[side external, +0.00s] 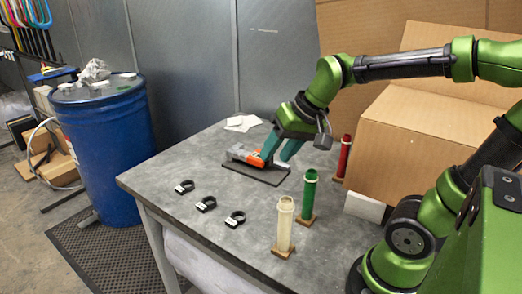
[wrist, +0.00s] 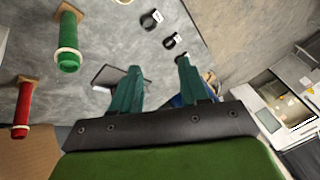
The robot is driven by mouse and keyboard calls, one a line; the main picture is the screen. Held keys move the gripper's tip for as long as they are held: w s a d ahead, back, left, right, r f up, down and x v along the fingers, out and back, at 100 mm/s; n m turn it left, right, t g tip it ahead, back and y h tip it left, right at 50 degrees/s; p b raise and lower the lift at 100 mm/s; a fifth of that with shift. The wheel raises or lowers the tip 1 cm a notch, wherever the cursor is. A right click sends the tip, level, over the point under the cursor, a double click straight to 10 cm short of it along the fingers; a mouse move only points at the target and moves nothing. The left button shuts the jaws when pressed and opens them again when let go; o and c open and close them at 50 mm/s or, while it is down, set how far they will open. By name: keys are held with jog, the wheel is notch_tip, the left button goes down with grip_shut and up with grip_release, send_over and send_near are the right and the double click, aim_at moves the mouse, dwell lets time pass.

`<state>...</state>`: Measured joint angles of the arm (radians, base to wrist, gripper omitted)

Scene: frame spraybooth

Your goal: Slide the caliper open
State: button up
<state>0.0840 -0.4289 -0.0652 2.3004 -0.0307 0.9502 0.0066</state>
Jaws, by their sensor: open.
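The caliper (side external: 240,152), grey with an orange part, lies on a dark flat pad (side external: 268,178) on the grey table. My gripper (side external: 273,160) is over the pad at the caliper's right end, pointing down, with its teal fingers apart. One finger overlaps the orange part in the side view, and I cannot tell whether they touch. In the wrist view my gripper (wrist: 158,64) is open with nothing visible between the fingertips. The pad (wrist: 106,76) shows there beside the left finger, and the caliper is mostly hidden.
A white post (side external: 284,225), a green post (side external: 309,195) and a red post (side external: 344,158) stand on small bases at the right. Three black rings (side external: 205,203) lie along the front left. A cardboard box (side external: 415,140) borders the right side. A blue drum (side external: 105,145) stands left of the table.

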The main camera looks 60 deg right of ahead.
jog(key=shift+w+d+f+m+g+h, duration=0.3)
jog(key=shift+w+d+m+g, duration=1.1)
jog(key=shift+w+d+m, duration=2.65)
jog(key=shift+w+d+f+m+g+h, duration=0.3)
jog(key=shift+w+d+m+g, duration=1.25)
jog(key=shift+w+d, duration=4.7)
jog(key=s+d+f, duration=0.1)
jog(key=f, duration=0.4)
jog(key=s+d+f, duration=0.1)
jog(key=f, duration=0.4)
jog(key=s+d+f, duration=0.1)
jog(key=f, duration=0.5)
jog(key=shift+w+r, duration=0.1)
grip_shut()
